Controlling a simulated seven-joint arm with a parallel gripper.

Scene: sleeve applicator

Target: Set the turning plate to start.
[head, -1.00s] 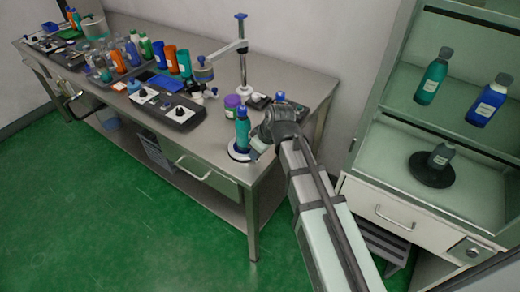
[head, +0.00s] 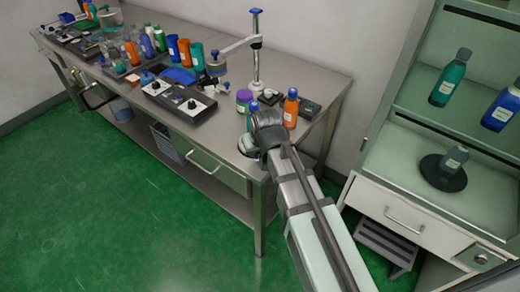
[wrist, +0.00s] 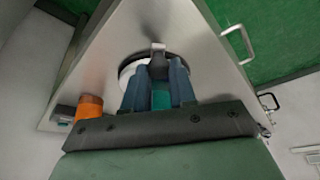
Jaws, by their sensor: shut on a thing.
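The turning plate (head: 246,149) is a pale round disc at the near right corner of the steel table, largely covered by my gripper. It shows as a white disc with a dark rim in the wrist view (wrist: 127,72). A teal bottle (head: 251,112) shows just above my gripper; most of it is hidden. In the wrist view, my gripper (wrist: 158,70) has its two blue-grey fingers closed around a piece with a teal part and a dark grey end over the plate. This appears to be the teal bottle. A small white tab (wrist: 158,46) shows just past the fingertips.
An orange bottle (head: 290,108) with a blue cap stands close to the right of my gripper, a purple-topped jar (head: 244,100) behind it. A post with a swing arm (head: 256,55) rises behind. A cabinet (head: 400,195) stands at right.

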